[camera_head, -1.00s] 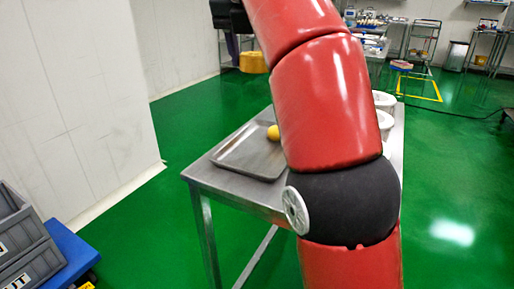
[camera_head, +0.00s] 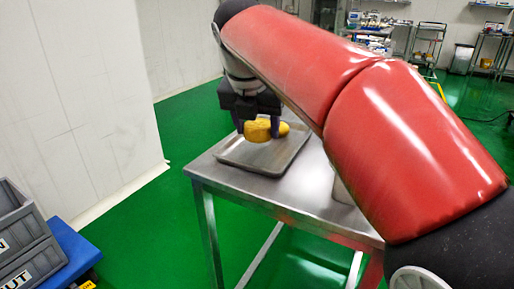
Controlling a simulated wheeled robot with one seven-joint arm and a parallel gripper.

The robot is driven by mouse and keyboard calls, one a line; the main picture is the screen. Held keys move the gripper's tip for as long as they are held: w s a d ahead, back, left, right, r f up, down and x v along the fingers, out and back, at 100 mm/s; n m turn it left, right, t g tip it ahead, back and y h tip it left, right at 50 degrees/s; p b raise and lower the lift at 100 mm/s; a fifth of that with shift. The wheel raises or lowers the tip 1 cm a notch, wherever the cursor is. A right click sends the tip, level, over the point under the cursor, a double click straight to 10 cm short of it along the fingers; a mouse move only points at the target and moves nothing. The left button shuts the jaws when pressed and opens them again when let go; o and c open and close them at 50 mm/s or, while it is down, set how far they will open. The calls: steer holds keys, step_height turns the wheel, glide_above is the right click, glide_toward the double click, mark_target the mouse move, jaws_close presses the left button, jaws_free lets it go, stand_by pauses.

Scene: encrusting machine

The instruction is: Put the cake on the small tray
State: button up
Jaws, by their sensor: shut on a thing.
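My gripper (camera_head: 257,124) is shut on a yellow cake (camera_head: 257,131), held upright between its two dark fingers. The cake is over the small metal tray (camera_head: 250,163) on the steel table; I cannot tell whether it touches the tray floor.
The steel table (camera_head: 300,205) has bare top in front and to the right of the tray. My red arm hides its right side and most of the white containers there. Grey crates (camera_head: 25,235) on a blue base stand at lower left.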

mark_target(257, 158)
steer(key=shift+f+b, duration=0.4)
steer(key=shift+f, duration=1.65)
steer(key=shift+f, duration=0.2)
steer(key=o, duration=1)
steer(key=shift+r, duration=0.15)
steer(key=p+v, duration=0.2)
steer(key=v, duration=1)
